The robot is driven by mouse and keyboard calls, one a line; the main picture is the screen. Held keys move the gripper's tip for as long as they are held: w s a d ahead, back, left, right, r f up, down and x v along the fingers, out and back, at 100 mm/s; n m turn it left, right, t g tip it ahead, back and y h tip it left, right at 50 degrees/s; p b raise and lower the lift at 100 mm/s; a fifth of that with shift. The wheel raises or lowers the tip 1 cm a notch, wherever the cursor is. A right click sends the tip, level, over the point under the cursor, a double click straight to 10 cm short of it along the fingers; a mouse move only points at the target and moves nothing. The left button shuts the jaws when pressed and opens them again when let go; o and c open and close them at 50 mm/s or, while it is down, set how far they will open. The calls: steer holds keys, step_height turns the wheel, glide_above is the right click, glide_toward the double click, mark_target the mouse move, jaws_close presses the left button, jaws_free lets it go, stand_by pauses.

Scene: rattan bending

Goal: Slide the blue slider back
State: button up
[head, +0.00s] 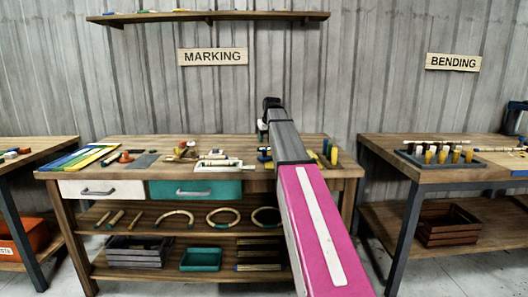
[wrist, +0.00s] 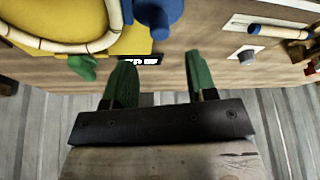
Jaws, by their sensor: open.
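A rounded blue part (wrist: 157,14), which may be the blue slider, shows at the top of the wrist view, beside a yellow form (wrist: 65,18). Its upper end is cut off by the frame. My gripper (wrist: 160,78) has two green fingers spread well apart with nothing between them. The blue part lies beyond the fingertips, apart from them. In the head view my arm reaches over the marking bench (head: 140,146), and the arm hides most of my gripper. A small blue item (head: 264,151) shows beside the arm there; I cannot tell whether it is the same part.
A pale rattan strip (wrist: 62,46) curves along the yellow form. A small green piece (wrist: 83,66) and a black-and-white label (wrist: 142,60) lie near the bench edge.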

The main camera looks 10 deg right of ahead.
mark_target(264, 150)
steer(key=x, duration=0.8)
steer(key=shift+f, duration=0.1)
